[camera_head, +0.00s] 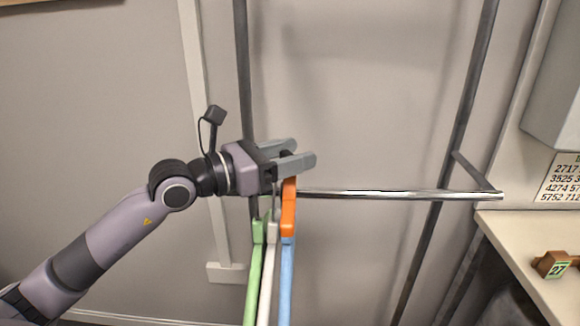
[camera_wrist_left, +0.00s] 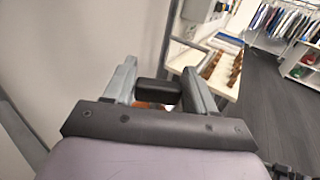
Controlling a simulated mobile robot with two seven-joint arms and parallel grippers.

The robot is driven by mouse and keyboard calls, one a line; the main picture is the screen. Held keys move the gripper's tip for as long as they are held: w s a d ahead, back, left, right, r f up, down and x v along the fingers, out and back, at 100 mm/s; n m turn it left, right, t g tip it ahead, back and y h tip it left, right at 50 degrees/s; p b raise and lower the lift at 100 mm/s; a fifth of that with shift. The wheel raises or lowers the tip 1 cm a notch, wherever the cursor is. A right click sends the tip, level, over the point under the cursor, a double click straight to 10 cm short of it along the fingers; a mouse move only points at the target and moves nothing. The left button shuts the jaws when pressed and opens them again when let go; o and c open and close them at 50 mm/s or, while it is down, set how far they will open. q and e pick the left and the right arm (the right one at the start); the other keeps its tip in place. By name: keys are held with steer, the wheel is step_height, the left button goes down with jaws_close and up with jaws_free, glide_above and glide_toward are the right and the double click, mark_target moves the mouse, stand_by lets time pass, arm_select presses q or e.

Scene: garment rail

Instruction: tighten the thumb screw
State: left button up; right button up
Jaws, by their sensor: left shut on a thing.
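My left gripper (camera_head: 302,153) is over the left part of the chrome rail (camera_head: 390,194), its fingers pointing right. In the left wrist view its two grey fingers sit on either side of a black block, which looks like the thumb screw (camera_wrist_left: 158,92), and are shut on it. An orange piece (camera_head: 288,212) hangs directly below the fingers at the rail; a little orange also shows under the black block in the left wrist view (camera_wrist_left: 150,106). In the head view the fingers mostly hide the screw. My right gripper is not in view.
Green (camera_head: 254,275), white (camera_head: 266,270) and blue (camera_head: 286,275) long pieces hang close together under the gripper. The rail is bare to the right, up to its dark upright frame. A counter (camera_head: 525,245) with a brown block marked 27 (camera_head: 552,265) stands at right.

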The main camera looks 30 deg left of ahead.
arm_select(q)
steer(key=shift+f+m+g+h+b, duration=0.3)
steer(key=shift+m+h+b, duration=0.2)
steer(key=shift+b, duration=0.55)
steer(key=m+g+h+b, duration=0.1)
steer(key=h+b, duration=0.1)
steer(key=b, duration=0.2)
steer(key=shift+r+m+g, duration=0.1)
steer(key=shift+m+g, duration=0.3)
steer(key=shift+r+m+g+h+b, duration=0.15)
steer(key=shift+m+g+h+b, duration=0.65)
steer(key=shift+g+h+b, duration=0.25)
steer(key=shift+m+g+h+b, duration=0.45)
steer(key=shift+m+g, duration=0.25)
steer(key=shift+g, duration=0.35)
steer(key=shift+m+g+h, duration=0.3)
steer(key=shift+g, duration=0.1)
steer(key=o, duration=1)
steer(key=shift+c, duration=0.2)
